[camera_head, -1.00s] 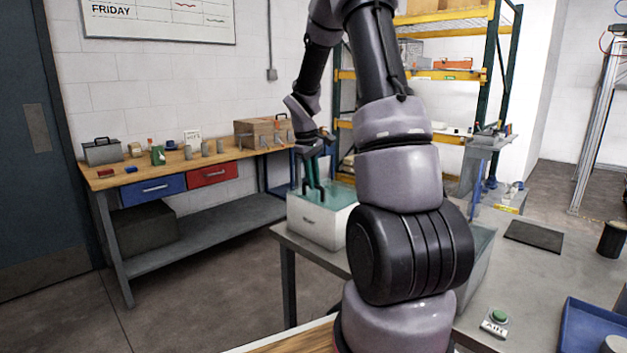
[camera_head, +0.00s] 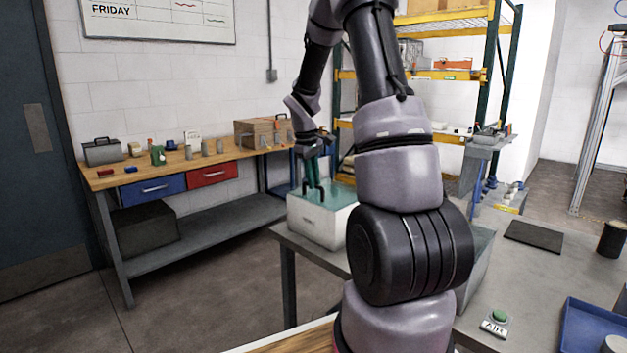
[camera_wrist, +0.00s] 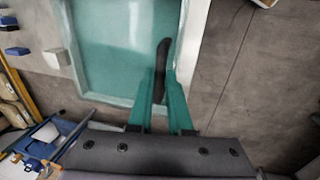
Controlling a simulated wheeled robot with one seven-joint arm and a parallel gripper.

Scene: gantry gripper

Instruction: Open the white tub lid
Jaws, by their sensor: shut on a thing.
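The white tub (camera_head: 316,226) stands on the near grey table, left of my arm's lower links. Its teal lid (camera_head: 342,197) lies across the top. In the wrist view the teal lid (camera_wrist: 108,45) fills the upper left, inside a pale rim. A dark curved handle (camera_wrist: 162,54) stands near the lid's right side. My gripper (camera_head: 313,188) points down over the tub. Its two teal fingers (camera_wrist: 162,80) are shut on the dark handle, whose lower part sits between them. Part of the tub is hidden behind my arm, and I cannot tell whether the lid is raised.
A wooden workbench (camera_head: 108,179) with several small items is at the left. A shelving rack (camera_head: 465,75) stands behind. The grey table at right carries a black mat (camera_head: 533,237), a green button (camera_head: 499,316) and a blue tray (camera_head: 590,330).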

